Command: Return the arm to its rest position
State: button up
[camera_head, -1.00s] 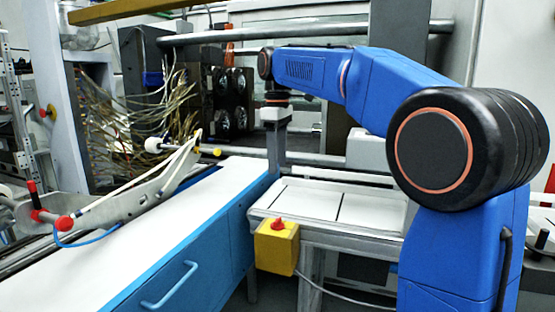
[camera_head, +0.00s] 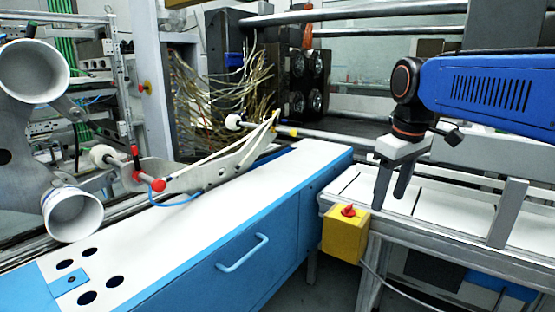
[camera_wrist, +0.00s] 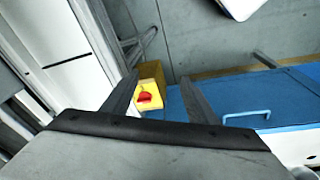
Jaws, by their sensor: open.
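My blue arm (camera_head: 490,90) reaches in from the right edge of the head view. My gripper (camera_head: 391,197) hangs below its dark wrist joint with the fingers pointing down. In the head view it appears over the white-topped conveyor, a little right of the yellow box. In the wrist view my gripper (camera_wrist: 159,84) has its two fingers apart, with nothing held between them. The yellow box with a red button (camera_wrist: 150,92) shows beyond the fingers there. The rest of my arm is outside the head view.
The yellow box (camera_head: 345,238) is on the conveyor's near end. A blue cabinet (camera_head: 240,262) with a white top (camera_head: 215,215) runs along the left. Grey floor shows between cabinet and conveyor.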

jog(key=s+d+f+m+t, duration=0.2)
jog(key=s+f+m, duration=0.4)
jog(key=s+f, duration=1.2)
jog(key=shift+s+d+f+t, duration=0.25)
jog(key=shift+d+f+t, duration=0.15)
jog(key=shift+d+f, duration=0.15)
